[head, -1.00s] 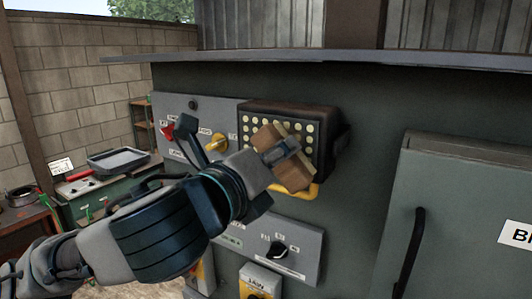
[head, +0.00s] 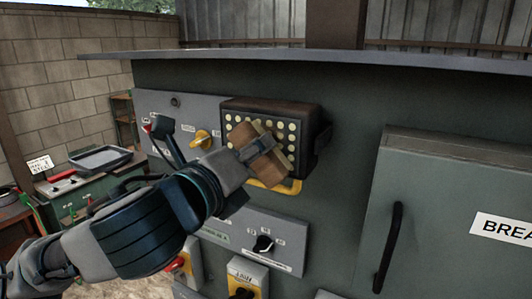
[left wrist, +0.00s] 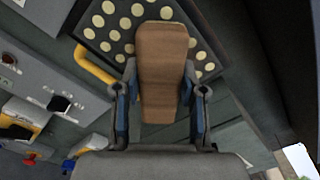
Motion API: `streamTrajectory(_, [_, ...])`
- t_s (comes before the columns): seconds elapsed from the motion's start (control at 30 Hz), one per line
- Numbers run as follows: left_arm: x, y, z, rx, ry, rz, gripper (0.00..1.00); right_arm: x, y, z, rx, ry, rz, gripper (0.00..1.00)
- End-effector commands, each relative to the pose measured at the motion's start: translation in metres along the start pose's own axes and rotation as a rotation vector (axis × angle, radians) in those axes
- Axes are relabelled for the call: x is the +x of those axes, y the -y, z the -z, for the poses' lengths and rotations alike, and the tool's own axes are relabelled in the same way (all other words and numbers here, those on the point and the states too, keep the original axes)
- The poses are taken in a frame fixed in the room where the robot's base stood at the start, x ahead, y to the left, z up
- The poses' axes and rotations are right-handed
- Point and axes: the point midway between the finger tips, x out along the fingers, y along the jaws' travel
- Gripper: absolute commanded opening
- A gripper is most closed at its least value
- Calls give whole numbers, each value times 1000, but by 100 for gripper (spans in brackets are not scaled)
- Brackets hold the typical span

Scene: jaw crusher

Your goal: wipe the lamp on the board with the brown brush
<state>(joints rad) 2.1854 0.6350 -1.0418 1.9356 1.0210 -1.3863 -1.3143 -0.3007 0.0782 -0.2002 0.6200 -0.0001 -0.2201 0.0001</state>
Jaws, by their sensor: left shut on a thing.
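The brown brush (head: 264,160) is held in my left gripper (head: 262,148), in front of the lamp (head: 277,109). The lamp is a dark box with a face of several round pale lights and a yellow handle below, mounted on the board (head: 172,108). The brush covers the lower middle of the lamp's face. In the left wrist view the brush (left wrist: 162,70) sits between the two fingers of my left gripper (left wrist: 160,105), with the lamp (left wrist: 113,30) behind it. Whether the brush touches the lamp I cannot tell. My right gripper is out of view.
A rotary switch panel (head: 250,238) is below the lamp. A yellow knob (head: 201,139) is to its left. A green cabinet with a black handle (head: 388,247) stands at right. A bench with a grey tray (head: 100,159) is at far left.

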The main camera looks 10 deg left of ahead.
Motion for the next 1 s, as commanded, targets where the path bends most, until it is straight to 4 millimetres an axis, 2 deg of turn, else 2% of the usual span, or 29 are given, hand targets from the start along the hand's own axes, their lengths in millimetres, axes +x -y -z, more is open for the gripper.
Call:
streamTrajectory(0.17, [0,-4,-5,0,0,0,13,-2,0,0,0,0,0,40])
streamTrajectory(0.57, [1,-27,-28,0,1,0,13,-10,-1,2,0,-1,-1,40])
streamTrajectory(0.83, [2,-19,-35,0,0,1,13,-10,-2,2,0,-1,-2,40])
streamTrajectory(1.0, [2,-12,-28,2,-2,3,13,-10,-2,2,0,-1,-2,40])
